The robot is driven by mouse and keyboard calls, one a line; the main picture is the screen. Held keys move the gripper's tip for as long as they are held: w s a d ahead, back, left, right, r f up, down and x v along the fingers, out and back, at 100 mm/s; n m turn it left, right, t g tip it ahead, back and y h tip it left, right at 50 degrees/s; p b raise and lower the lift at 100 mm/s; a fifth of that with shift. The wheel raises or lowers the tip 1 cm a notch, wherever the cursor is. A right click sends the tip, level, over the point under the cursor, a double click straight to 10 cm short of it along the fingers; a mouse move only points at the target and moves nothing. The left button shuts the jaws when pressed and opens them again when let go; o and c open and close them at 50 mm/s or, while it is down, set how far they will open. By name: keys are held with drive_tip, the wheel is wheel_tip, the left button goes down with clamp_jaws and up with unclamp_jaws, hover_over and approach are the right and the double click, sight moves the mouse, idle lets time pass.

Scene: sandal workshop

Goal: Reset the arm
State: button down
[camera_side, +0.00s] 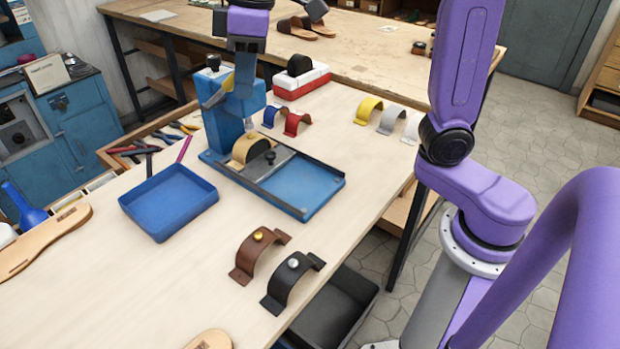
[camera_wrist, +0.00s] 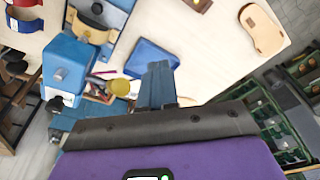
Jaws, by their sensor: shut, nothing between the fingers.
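My gripper (camera_side: 245,72) hangs at the top of the side view, in front of or over the blue press (camera_side: 220,128). Its blue fingers show in the wrist view (camera_wrist: 157,85), closed together with nothing held. In the side view the fingers blend with the press, so their exact gap to it is unclear. A tan strap (camera_side: 243,147) sits arched in the press fixture; it also shows in the wrist view (camera_wrist: 88,27).
A blue tray (camera_side: 168,203) is left of the press. Brown (camera_side: 257,254) and black (camera_side: 290,282) straps stand in front. Blue, red, yellow and white straps stand behind. A red-and-white box (camera_side: 301,80) is at the back. Bare table lies around the front straps.

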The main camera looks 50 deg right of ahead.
drive_tip(key=s+d+f+n, duration=0.1)
drive_tip(key=s+d+f, duration=0.3)
drive_tip(key=s, duration=0.3)
drive_tip(key=s+d+f+n, duration=0.1)
drive_tip(key=s+d+f, duration=0.3)
drive_tip(key=s+f, duration=0.2)
drive_tip(key=s+d+f+n+g+h, duration=0.1)
drive_tip(key=s+d+f, duration=0.3)
drive_tip(key=s+f, duration=0.2)
drive_tip(key=s, duration=0.2)
drive_tip(key=shift+s+d+n, duration=0.3)
drive_tip(key=shift+s+d, duration=0.05)
